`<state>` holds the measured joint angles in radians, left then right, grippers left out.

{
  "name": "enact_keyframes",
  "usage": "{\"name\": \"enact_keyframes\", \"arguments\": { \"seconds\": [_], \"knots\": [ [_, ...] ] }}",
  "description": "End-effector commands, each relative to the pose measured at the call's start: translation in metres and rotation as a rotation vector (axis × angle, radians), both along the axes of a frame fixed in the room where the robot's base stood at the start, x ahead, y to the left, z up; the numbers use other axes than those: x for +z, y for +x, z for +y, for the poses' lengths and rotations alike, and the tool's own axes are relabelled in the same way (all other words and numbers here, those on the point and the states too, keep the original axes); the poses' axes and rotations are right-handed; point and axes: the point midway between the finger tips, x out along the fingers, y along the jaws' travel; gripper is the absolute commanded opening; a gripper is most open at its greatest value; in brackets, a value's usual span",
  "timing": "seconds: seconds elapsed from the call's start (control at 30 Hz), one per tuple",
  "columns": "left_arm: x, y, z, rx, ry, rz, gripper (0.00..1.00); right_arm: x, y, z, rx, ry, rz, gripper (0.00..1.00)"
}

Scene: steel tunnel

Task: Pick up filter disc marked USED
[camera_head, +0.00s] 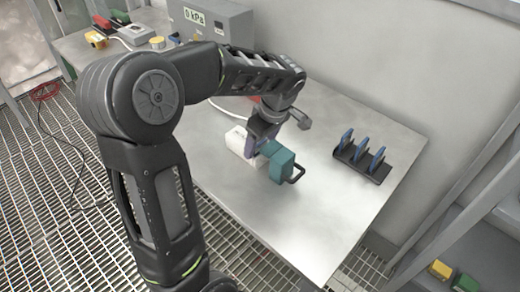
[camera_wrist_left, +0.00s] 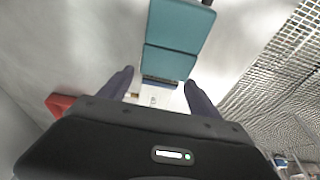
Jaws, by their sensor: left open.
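My left gripper (camera_head: 262,143) points down over the steel table, beside a teal block with a black handle (camera_head: 282,165) and a white box (camera_head: 240,146). In the left wrist view my left gripper's (camera_wrist_left: 158,90) fingers are apart, with a white surface bearing small dark marks (camera_wrist_left: 158,97) between them. The teal block (camera_wrist_left: 170,62) lies just past the fingertips there. I cannot tell whether the fingers touch anything. A black rack (camera_head: 376,171) at the right of the table holds three upright blue discs (camera_head: 361,151). No USED mark is readable. My right gripper is out of view.
A grey box reading 0 kPa (camera_head: 215,22) stands at the back against the wall. A red item (camera_wrist_left: 60,103) lies left of the gripper in the wrist view. Shelving stands at the right.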

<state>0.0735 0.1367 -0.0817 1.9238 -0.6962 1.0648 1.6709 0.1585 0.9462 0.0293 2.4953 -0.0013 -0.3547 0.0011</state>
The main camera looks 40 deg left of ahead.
Motion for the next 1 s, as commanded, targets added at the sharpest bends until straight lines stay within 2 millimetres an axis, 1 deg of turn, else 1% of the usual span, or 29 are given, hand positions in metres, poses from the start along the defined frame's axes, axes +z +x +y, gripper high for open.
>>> {"name": "enact_keyframes", "arguments": {
  "seconds": [0.53,1.0],
  "knots": [
    [0.0003,0.0,-0.0002,-0.001,0.0,0.0,0.72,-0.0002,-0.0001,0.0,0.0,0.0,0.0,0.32],
    [0.0002,-0.0001,-0.0003,-0.001,0.0,0.0,0.33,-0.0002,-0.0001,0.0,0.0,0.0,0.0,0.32]
  ]
}}
